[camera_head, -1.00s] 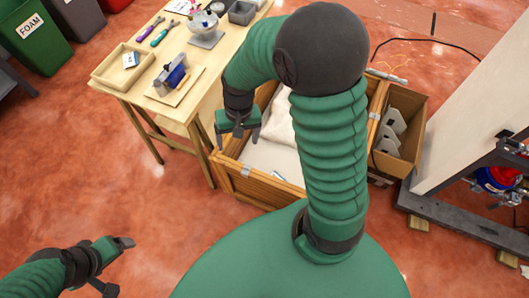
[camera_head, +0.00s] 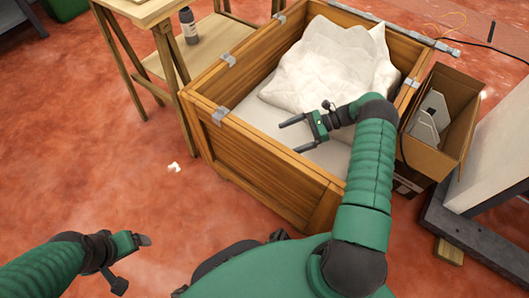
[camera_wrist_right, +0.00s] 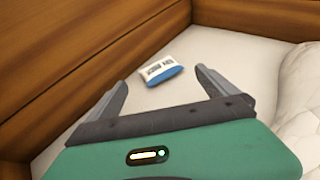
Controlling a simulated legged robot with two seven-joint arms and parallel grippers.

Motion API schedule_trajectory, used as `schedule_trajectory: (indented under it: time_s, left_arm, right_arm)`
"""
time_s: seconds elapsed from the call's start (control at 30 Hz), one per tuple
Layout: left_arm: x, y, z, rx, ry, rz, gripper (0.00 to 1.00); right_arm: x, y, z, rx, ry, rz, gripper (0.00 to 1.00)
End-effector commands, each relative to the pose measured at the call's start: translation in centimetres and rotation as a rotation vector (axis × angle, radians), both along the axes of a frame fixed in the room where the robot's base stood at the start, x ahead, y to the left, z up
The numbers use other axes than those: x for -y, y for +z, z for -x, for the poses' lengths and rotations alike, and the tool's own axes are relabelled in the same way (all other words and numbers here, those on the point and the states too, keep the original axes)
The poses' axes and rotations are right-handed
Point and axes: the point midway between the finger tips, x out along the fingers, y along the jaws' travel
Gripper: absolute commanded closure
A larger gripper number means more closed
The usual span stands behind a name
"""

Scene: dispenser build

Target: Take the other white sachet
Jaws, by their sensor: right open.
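A white sachet with a blue edge and dark print (camera_wrist_right: 161,72) lies on the pale floor of the wooden crate, in the right wrist view. It lies just beyond and between the two fingertips of my open right gripper (camera_wrist_right: 162,78). In the head view my right gripper (camera_head: 289,137) is inside the crate (camera_head: 252,172), above its floor, with nothing between its fingers. The sachet does not show in the head view; the crate's near wall may hide it. My left gripper (camera_head: 132,264) is open and empty at the lower left, over the red floor.
A large crumpled white bag (camera_head: 330,65) fills the back of the crate, close to my right gripper. A cardboard box (camera_head: 440,155) with grey plates stands right of the crate. A wooden table (camera_head: 145,12) with a dark bottle (camera_head: 188,26) on its shelf stands left.

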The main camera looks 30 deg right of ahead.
Motion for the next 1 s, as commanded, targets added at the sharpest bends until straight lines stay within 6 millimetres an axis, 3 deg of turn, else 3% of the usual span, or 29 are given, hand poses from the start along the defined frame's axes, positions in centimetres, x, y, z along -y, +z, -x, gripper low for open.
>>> schedule_trajectory:
  time_s: [0.03, 0.23, 0.4, 0.53, 0.73, 1.0]
  left_arm:
    - [0.0, -1.0, 0.0, 0.000, 0.000, 0.000, 0.17]
    - [0.0, -2.4, 0.0, -0.001, -0.001, 0.000, 0.17]
    - [0.0, -5.4, 0.1, -0.001, -0.001, 0.000, 0.17]
    - [0.0, -5.9, 0.1, -0.002, -0.001, 0.000, 0.17]
    - [0.0, -5.6, 0.0, -0.001, -0.001, 0.000, 0.17]
    - [0.0, -5.6, 0.0, -0.001, -0.001, 0.000, 0.17]
  right_arm:
    - [-0.9, -1.0, -0.3, -0.002, 0.002, -0.002, 0.03]
    - [-3.0, -2.1, -1.0, -0.001, 0.002, 0.000, 0.03]
    - [-5.7, -3.8, -1.7, -0.001, 0.004, 0.001, 0.03]
    - [-7.0, -3.9, -2.2, 0.001, 0.003, 0.004, 0.03]
    - [-7.1, -3.7, -2.3, 0.000, 0.002, 0.001, 0.03]
    - [-7.1, -3.7, -2.3, -0.001, 0.002, 0.002, 0.36]
